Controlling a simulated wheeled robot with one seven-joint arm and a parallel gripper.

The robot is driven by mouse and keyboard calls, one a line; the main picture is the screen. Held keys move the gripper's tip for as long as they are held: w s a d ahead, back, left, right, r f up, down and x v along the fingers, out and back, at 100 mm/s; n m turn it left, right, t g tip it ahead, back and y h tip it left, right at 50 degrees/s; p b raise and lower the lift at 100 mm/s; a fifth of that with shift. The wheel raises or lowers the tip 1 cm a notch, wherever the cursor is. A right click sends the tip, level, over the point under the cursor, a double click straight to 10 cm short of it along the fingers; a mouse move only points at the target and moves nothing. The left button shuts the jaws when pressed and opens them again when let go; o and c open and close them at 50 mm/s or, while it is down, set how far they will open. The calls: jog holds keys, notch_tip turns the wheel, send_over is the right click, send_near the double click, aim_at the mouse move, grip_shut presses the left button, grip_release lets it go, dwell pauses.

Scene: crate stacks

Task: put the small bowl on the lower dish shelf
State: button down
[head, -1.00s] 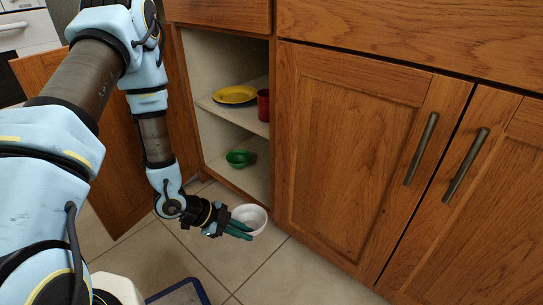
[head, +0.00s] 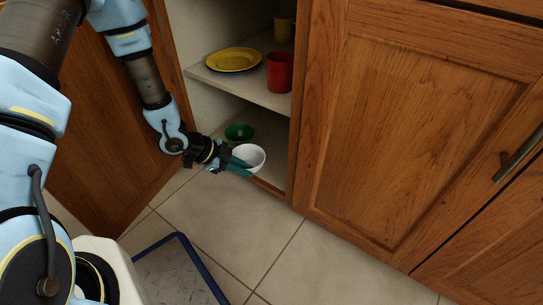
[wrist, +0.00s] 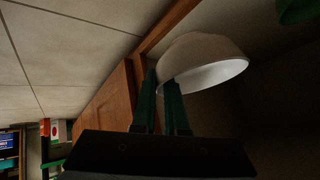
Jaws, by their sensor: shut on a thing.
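The small white bowl (head: 249,156) is held at the opening of the cabinet, by the lower shelf (head: 270,137). My gripper (head: 240,166) is shut on the bowl's rim from the left. In the wrist view the white bowl (wrist: 203,60) sits at the tips of the green fingers (wrist: 164,92), one finger partly hidden by it. A green bowl (head: 239,132) stands on the lower shelf behind the white one. Its edge also shows at the top right of the wrist view (wrist: 297,10).
The upper shelf (head: 240,88) holds a yellow plate (head: 234,60), a red cup (head: 280,72) and a yellow cup (head: 284,30). The open cabinet door (head: 105,140) is at left, a closed door (head: 400,130) at right. A blue-edged mat (head: 178,272) lies on the tiled floor.

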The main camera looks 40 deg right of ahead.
jog(key=w+d+b, duration=0.3)
jog(key=d, duration=0.9)
notch_tip(320, 180, down, 7)
jog(key=b, duration=0.4)
jog(key=shift+b, duration=0.35)
jog(key=shift+w+d+f+b, duration=0.15)
jog(key=shift+d+b, duration=0.1)
jog(key=shift+b, duration=0.15)
jog(key=c, duration=0.9)
grip_release()
jog(key=shift+c, duration=0.2)
